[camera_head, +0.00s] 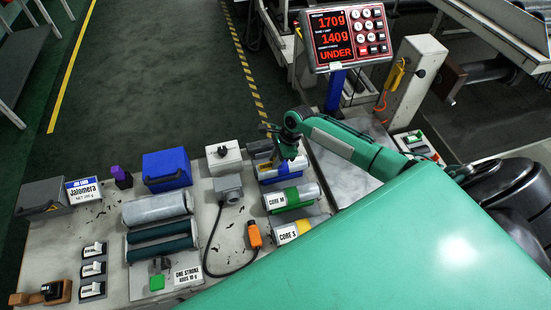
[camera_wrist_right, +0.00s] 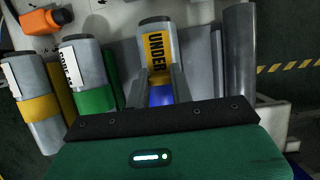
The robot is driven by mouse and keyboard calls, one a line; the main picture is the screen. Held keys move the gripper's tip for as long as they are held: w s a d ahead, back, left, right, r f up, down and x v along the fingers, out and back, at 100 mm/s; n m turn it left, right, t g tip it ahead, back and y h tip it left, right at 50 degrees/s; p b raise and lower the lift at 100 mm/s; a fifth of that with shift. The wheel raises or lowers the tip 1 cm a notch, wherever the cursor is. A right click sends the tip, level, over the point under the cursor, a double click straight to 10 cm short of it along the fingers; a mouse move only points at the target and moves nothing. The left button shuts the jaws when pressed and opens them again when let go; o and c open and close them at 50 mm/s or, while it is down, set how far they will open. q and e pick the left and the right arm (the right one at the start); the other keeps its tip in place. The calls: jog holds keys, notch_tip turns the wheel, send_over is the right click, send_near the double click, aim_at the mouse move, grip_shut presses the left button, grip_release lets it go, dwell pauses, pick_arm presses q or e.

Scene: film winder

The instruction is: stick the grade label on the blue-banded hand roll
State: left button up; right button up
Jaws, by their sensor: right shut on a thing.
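The blue-banded hand roll (camera_head: 294,168) lies at the far end of the row of rolls, mostly under my right gripper (camera_head: 284,153). In the right wrist view a yellow label reading UNDER lies along the grey roll (camera_wrist_right: 154,28), above its blue band. My right gripper (camera_wrist_right: 162,78) has one finger on each side of the roll at the band and is shut on it. The label looks flat against the roll; its lower edge by the fingertips is partly hidden. My left gripper is not in view.
A green-banded CORE M roll (camera_head: 300,193) and yellow-banded CORE S roll (camera_head: 300,229) lie nearby. An orange tool (camera_head: 255,236) on a black cable, a blue box (camera_head: 167,170) and dark green rolls (camera_head: 160,246) occupy the table.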

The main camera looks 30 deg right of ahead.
jog(key=shift+s+f, duration=0.15)
jog(key=shift+f, duration=0.05)
jog(key=o, duration=0.8)
jog(key=shift+o, duration=0.2)
jog(key=shift+r, duration=0.1)
jog(key=shift+d+r, duration=0.1)
jog(key=shift+r, duration=0.05)
jog(key=v, duration=1.3)
jog(key=shift+d, duration=0.15)
